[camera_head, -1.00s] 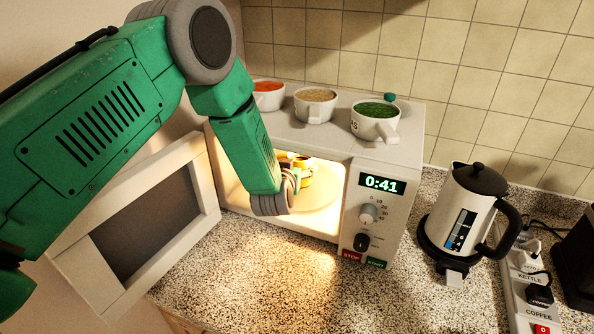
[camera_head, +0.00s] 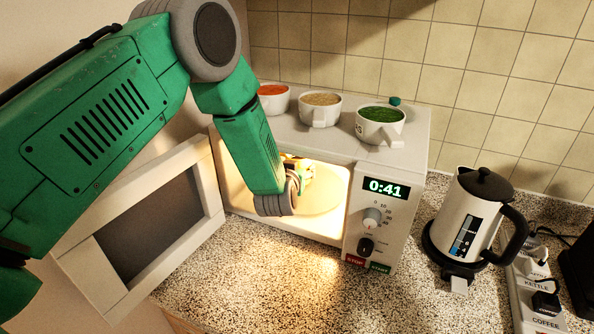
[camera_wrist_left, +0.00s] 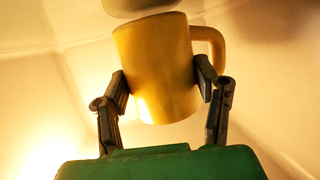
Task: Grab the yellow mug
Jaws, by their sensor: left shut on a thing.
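The yellow mug (camera_wrist_left: 158,70) fills the middle of the left wrist view, with its handle (camera_wrist_left: 209,45) on the right. My left gripper (camera_wrist_left: 160,85) has one finger on each side of the mug and is shut on it. In the head view my left arm reaches into the lit, open microwave (camera_head: 400,222), and the left gripper (camera_head: 300,178) is inside it, partly hidden by my wrist. Only a small yellowish part of the mug shows there, and I cannot clearly separate it from the fingers. My right gripper is not in view.
The microwave door (camera_head: 150,225) stands open at the left. Bowl-like cups with red (camera_head: 272,103), beige (camera_head: 319,112) and green (camera_head: 381,130) contents stand on top. A kettle (camera_head: 473,222) and a power strip (camera_head: 528,290) are at the right. The speckled counter (camera_head: 290,275) in front is clear.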

